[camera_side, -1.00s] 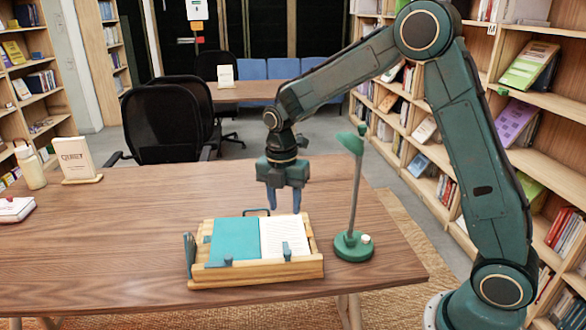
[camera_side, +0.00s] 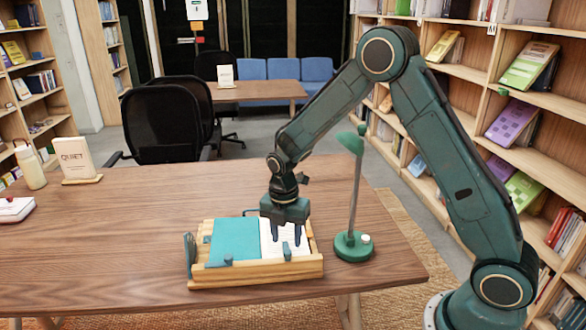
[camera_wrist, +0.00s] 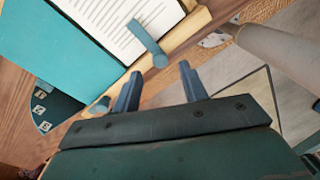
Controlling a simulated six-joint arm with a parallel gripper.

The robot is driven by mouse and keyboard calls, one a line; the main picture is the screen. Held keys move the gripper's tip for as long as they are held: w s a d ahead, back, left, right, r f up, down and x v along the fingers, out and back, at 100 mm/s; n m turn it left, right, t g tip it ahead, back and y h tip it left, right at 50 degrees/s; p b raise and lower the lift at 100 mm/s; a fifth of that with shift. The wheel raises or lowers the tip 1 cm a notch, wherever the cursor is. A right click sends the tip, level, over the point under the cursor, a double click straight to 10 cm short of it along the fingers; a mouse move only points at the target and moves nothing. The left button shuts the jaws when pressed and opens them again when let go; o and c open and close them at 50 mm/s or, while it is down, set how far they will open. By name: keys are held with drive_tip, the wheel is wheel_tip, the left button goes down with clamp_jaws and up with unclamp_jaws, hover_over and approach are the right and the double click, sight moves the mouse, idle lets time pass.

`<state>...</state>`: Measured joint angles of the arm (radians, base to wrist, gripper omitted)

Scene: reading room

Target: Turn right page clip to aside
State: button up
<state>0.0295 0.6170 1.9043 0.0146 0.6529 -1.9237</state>
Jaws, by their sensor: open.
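The wooden book stand (camera_side: 255,271) lies on the table and holds an open book with a teal left page (camera_side: 235,238) and a printed white right page (camera_side: 270,240). The right page clip (camera_side: 287,253) is a small blue lever at the stand's front edge. In the wrist view this clip (camera_wrist: 148,42) lies with its arm over the white page and its round end at the wooden edge. The left page clip (camera_side: 228,260) is at the teal page's front. My gripper (camera_side: 285,242) is open and empty, pointing down over the right page, close to the right clip.
A green lamp (camera_side: 354,240) stands just right of the stand. A dark teal dial-like part (camera_wrist: 55,108) with small labels shows beside the stand. A sign (camera_side: 75,160) and a bottle (camera_side: 31,167) stand at the far left. The table's middle left (camera_side: 110,230) is clear.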

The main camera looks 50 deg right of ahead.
sight(287, 251)
drive_tip(key=shift+s+f, duration=0.1)
drive_tip(key=shift+f, duration=1.85)
clamp_jaws()
